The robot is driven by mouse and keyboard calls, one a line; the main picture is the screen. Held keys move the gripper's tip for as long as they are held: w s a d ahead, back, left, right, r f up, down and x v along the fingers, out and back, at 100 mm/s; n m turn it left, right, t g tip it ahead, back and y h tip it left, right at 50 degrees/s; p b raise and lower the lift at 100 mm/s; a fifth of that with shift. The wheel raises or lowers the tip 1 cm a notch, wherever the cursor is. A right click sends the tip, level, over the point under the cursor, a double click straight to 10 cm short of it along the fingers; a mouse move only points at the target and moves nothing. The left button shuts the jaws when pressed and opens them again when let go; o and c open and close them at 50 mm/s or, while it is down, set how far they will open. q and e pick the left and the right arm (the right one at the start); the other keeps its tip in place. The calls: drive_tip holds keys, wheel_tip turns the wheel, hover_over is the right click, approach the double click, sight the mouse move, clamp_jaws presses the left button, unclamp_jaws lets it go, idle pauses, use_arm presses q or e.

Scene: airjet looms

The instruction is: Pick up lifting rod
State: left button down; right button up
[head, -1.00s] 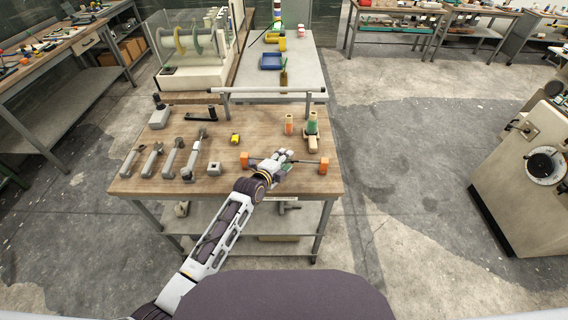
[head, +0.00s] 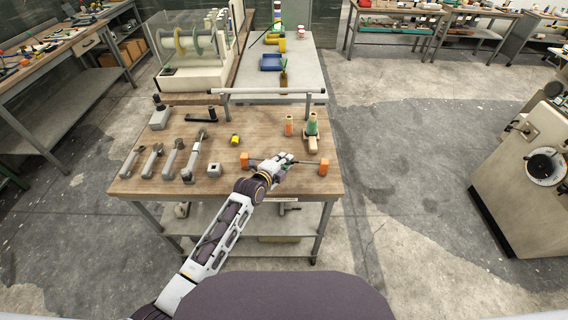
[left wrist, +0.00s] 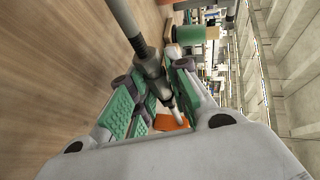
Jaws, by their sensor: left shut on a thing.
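The lifting rod (head: 309,163) is a thin dark rod lying crosswise near the front right of the wooden workbench, between a left orange block (head: 244,161) and a right orange block (head: 323,168). My left gripper (head: 285,160) is shut on the rod's middle part and hides it there. In the left wrist view the rod (left wrist: 122,14) is grey with a thicker collar and passes between the green-padded fingers (left wrist: 160,95). An orange block (left wrist: 168,122) shows partly behind the fingers. I cannot tell whether the rod still touches the blocks. My right gripper is not in view.
On the workbench (head: 225,183), several grey tools stand left, and a small yellow item (head: 235,140) lies mid-bench. A green-and-tan spool piece (head: 311,126) and an orange cylinder (head: 289,125) stand behind the rod. A white bar (head: 270,91) crosses the back edge.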

use_arm(q)
drive_tip(key=shift+r, duration=0.1)
drive_tip(key=shift+r+b, duration=0.35)
drive_tip(key=shift+r, duration=4.6)
